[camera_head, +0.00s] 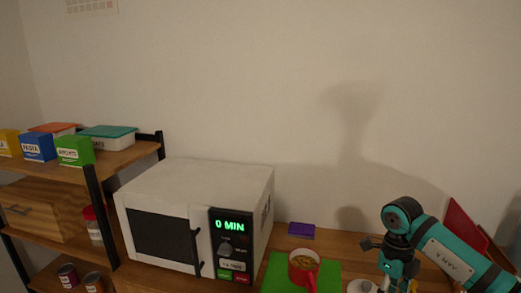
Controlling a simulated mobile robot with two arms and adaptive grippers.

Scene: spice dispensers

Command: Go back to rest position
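My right arm comes in from the lower right, teal and black. Its wrist bends downward over the counter. My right gripper (397,281) is at the bottom edge of the view, small, dark and partly cut off. I cannot tell whether it is open or shut. It is to the right of a red pot with a handle (303,262), apart from it. My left gripper is not in view.
The pot stands on a green mat (330,276) on the wooden counter. A white microwave (190,180) reading "0 MIN" stands left of it. A purple block (301,230) lies behind the mat. A shelf (131,157) with boxes stands at left. Red boards (462,222) lean at right.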

